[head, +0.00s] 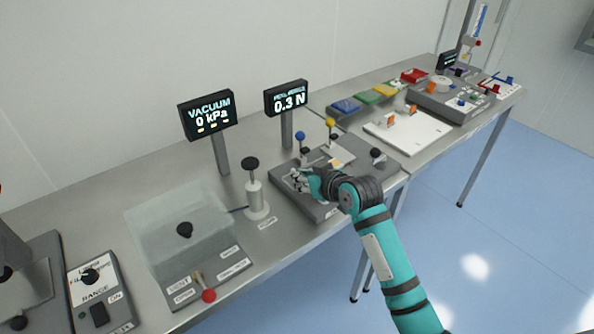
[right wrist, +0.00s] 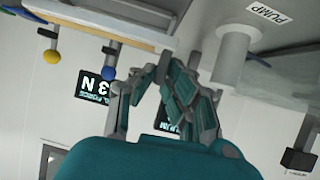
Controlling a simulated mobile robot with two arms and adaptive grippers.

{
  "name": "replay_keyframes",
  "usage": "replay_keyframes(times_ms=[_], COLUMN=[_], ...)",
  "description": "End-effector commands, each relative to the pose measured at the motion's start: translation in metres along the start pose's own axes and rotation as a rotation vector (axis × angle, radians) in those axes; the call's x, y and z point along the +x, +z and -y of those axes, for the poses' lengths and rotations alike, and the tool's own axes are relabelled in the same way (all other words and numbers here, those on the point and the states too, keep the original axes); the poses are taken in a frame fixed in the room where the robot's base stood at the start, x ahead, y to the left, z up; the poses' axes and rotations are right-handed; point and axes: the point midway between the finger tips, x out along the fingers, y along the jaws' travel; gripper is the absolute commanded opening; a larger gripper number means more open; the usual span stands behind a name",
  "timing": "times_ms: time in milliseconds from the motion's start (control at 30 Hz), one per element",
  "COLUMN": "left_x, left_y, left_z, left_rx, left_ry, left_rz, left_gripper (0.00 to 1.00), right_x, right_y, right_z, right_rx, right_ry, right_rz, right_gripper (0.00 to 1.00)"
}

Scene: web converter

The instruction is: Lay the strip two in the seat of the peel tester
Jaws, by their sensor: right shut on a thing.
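The peel tester (head: 316,212) is a grey base with blue, yellow and black knobs, in front of the display reading 0.3 N. My right gripper (head: 299,180) is low over its left part. My left gripper is not in view.
The pump post (head: 256,198) with a black knob stands close left of the tester. A clear-lidded vacuum box (head: 180,235) is further left. A white board (head: 408,132) with orange clips and coloured trays (head: 369,96) are to the right.

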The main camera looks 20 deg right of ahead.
Motion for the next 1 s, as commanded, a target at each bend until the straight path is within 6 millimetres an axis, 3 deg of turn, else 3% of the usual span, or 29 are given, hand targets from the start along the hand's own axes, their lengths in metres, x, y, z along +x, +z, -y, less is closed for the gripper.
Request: replay_keyframes(times_ms=[100,300,633,1000], left_x=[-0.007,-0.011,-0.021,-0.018], left_y=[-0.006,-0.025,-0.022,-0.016], left_z=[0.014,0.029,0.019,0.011], left_rx=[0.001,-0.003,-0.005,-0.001], left_ry=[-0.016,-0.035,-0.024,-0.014], left_rz=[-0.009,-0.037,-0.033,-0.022], left_gripper=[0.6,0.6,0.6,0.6], right_x=[0.026,0.049,0.066,0.069], right_y=[-0.015,-0.021,0.008,0.013], right_z=[-0.007,-0.014,-0.014,-0.014], right_rx=[0.002,0.001,0.002,0.0], right_ry=[0.0,0.0,0.0,0.001], right_rz=[-0.003,-0.002,0.0,-0.002], right_gripper=[0.0,0.0,0.0,0.0])
